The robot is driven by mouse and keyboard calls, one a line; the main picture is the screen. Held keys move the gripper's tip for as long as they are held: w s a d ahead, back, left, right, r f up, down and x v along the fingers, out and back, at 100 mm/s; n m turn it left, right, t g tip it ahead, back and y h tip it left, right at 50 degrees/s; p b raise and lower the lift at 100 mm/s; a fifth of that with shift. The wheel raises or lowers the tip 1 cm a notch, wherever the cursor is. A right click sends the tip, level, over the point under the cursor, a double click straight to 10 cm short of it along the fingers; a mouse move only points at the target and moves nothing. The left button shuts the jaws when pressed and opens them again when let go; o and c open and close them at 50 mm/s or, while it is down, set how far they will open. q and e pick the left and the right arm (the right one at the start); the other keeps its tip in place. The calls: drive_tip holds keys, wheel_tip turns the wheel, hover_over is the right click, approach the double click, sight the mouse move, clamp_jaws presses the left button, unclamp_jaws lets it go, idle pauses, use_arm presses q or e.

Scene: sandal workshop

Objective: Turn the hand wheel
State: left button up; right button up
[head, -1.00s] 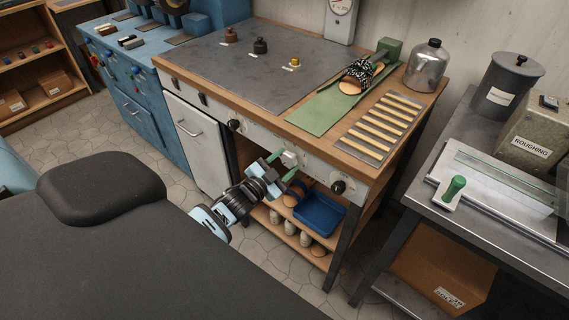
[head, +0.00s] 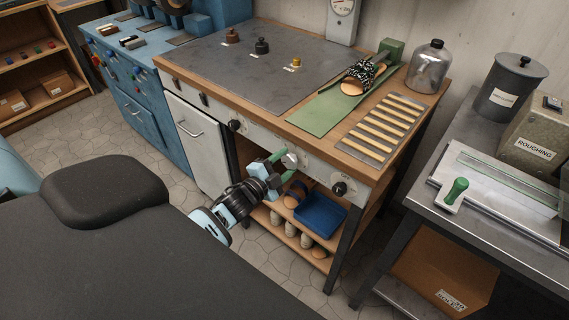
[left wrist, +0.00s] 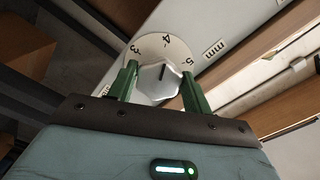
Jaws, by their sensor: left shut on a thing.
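The hand wheel shows in the left wrist view as a pale grey hexagonal knob (left wrist: 158,80) with a dark pointer line, on a round white dial marked 3, 4, 5. The pointer is close to the 4. In the head view the wheel (head: 291,159) is on the front panel of the wooden-topped bench, partly hidden by my gripper. My left gripper (head: 284,164) has green fingers, one on each side of the knob. It is shut on the knob, as the left wrist view (left wrist: 156,88) also shows. My right gripper is not in view.
Black knobs (head: 338,188) sit on the same panel, on either side of the wheel. Below is an open shelf with a blue tray (head: 320,214) and several rolls. A grey metal table (head: 408,203) stands at the right.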

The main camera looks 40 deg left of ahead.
use_arm(q)
drive_tip(key=o, duration=0.9)
drive_tip(key=s, duration=0.7)
drive_tip(key=shift+s+a, duration=0.3)
drive_tip(key=shift+s, duration=0.1)
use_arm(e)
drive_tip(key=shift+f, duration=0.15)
use_arm(q)
drive_tip(key=s+d+f+n+g+p, duration=0.1)
drive_tip(key=s+d+f+n+g, duration=0.2)
drive_tip(key=s, duration=0.7)
drive_tip(key=s+d+f+n+g+p, duration=0.1)
drive_tip(key=s+d+f+n+g, duration=0.2)
drive_tip(key=s+d, duration=0.4)
drive_tip(key=s+d+f+n+g+p, duration=0.1)
drive_tip(key=s+d+f+n+g, duration=0.2)
drive_tip(key=s, duration=1)
drive_tip(key=shift+s+d+f+n+h+p, duration=0.1)
drive_tip(key=shift+d+f+n+h+p, duration=0.1)
drive_tip(key=shift+d+f+n, duration=0.4)
drive_tip(key=shift+s+d+f+n+h+p, duration=0.15)
drive_tip(key=shift+d+f+n, duration=0.25)
drive_tip(key=shift+d, duration=0.4)
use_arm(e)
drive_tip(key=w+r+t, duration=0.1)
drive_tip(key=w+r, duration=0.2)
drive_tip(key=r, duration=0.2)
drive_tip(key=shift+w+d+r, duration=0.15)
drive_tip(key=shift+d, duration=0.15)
